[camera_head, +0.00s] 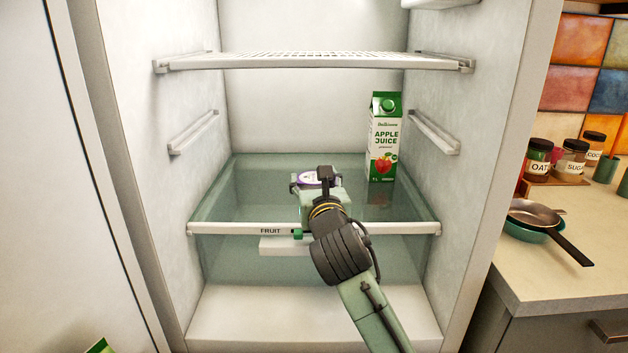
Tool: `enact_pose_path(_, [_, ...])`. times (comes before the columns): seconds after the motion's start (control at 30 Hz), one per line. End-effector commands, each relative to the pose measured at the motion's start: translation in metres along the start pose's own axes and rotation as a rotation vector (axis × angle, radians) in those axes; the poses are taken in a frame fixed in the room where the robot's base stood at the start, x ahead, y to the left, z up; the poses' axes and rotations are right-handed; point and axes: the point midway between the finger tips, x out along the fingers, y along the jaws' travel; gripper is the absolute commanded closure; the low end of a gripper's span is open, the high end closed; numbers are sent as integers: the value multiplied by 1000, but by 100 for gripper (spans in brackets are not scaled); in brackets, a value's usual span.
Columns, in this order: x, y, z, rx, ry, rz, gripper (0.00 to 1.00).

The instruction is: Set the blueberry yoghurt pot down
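The blueberry yoghurt pot (311,179) shows only as a pale lid with a purple print; my gripper hides its body. My gripper (316,183) reaches into the fridge over the glass shelf (255,195) above the fruit drawer. Its dark fingers sit close against the left and right sides of the pot, and it appears shut on it. The pot looks upright. Its base is hidden, so I cannot tell whether it touches the shelf.
An apple juice carton (385,140) stands at the back right of the glass shelf. A wire shelf (315,61) spans the fridge above. The glass left of my gripper is clear. A counter (545,275) with a pan (534,213) and jars lies outside, right.

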Motion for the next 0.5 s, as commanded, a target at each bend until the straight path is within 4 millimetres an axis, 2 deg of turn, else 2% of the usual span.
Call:
enact_pose_path(0.17, [0, 0, -4, 0, -1, 0, 78])
enact_pose_path(0.2, [0, 0, -3, 0, 0, 0, 45])
enact_pose_path(0.5, [0, 0, -3, 0, 0, 0, 26])
